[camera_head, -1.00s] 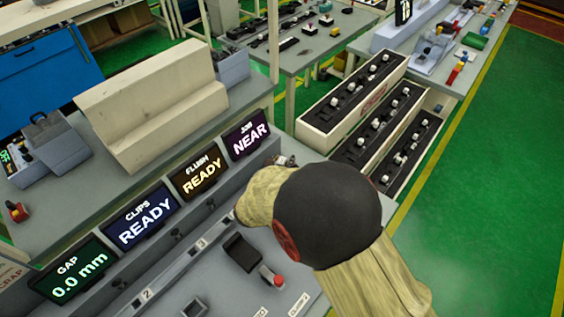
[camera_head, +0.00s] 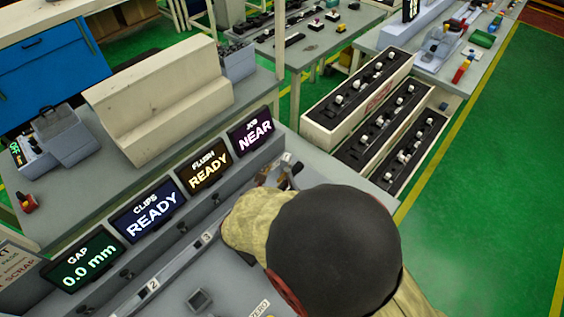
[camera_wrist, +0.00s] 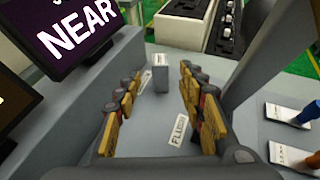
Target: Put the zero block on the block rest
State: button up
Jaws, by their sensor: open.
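My gripper (camera_wrist: 158,88) is open, its two padded yellow-and-black fingers pointing forward along the bench in the wrist view. A small upright grey block (camera_wrist: 161,78) with a white label on top stands ahead, between the fingertips in the picture and not gripped. Its label is too small to read, so I cannot tell whether it is the zero block. In the head view my arm covers most of the gripper (camera_head: 277,176). A label reading ZERO (camera_head: 260,308) shows at the bottom beside my arm. I cannot identify the block rest for certain.
The NEAR display (camera_wrist: 75,30) and its ledge stand close at left. A FLUSH label (camera_wrist: 179,130) lies on the bench below the fingers. Small tools (camera_wrist: 283,112) stand at right. A small grey square fixture (camera_head: 199,299) sits near the front. Parts trays (camera_head: 355,105) lie beyond.

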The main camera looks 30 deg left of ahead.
jog(key=shift+v, duration=1.25)
jog(key=shift+f, duration=0.1)
